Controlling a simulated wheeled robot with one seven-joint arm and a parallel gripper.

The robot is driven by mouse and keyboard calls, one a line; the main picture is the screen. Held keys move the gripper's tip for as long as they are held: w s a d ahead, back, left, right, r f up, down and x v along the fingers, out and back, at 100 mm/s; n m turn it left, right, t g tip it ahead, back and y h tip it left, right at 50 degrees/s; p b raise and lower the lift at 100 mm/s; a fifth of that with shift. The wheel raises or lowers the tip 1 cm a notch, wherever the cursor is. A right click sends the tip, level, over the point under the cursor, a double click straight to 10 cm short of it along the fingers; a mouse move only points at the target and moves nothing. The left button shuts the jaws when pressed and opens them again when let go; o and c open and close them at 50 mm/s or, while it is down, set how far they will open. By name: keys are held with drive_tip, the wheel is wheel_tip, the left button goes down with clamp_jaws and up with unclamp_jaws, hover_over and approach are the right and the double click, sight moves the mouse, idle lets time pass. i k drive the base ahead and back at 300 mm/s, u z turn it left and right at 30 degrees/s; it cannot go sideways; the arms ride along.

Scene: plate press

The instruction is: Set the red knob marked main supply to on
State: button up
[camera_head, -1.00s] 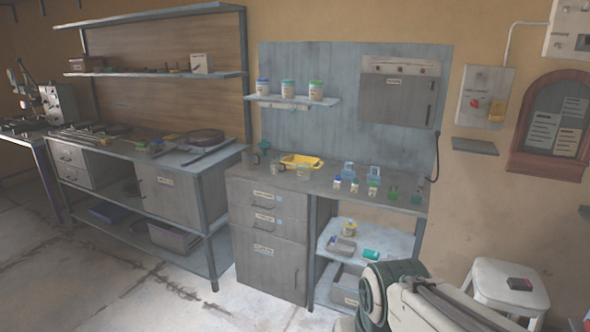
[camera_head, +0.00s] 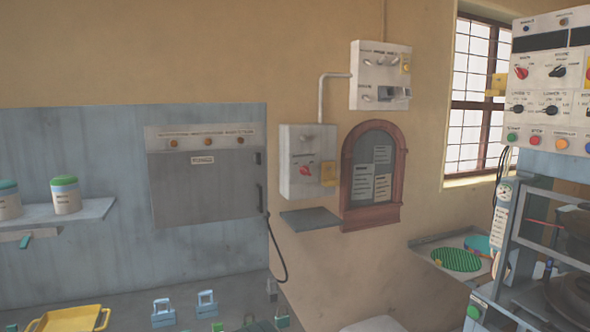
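A red knob (camera_head: 305,170) sits on the front of a pale wall box (camera_head: 292,188), right of the grey cabinet. A yellow part is beside it on the box's right side. Another red knob (camera_head: 521,72) is on the tall white control panel (camera_head: 560,40) at the right edge, next to a black knob. The lettering by both knobs is too small to read, so I cannot tell which is marked main supply. I also cannot read either knob's setting. My gripper is not in view.
A small grey shelf (camera_head: 311,220) juts out below the wall box. A second box (camera_head: 380,78) hangs above right, joined by a pipe. An arched notice board (camera_head: 374,175) is beside them. A grey cabinet (camera_head: 205,185) and a bench with a yellow tray (camera_head: 68,320) are left.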

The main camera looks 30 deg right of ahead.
sight(304, 170)
drive_tip(key=z, duration=0.85)
drive_tip(key=i, duration=0.85)
drive_tip(key=z, duration=1.2)
drive_tip(key=i, duration=0.2)
drive_tip(key=u, duration=0.05)
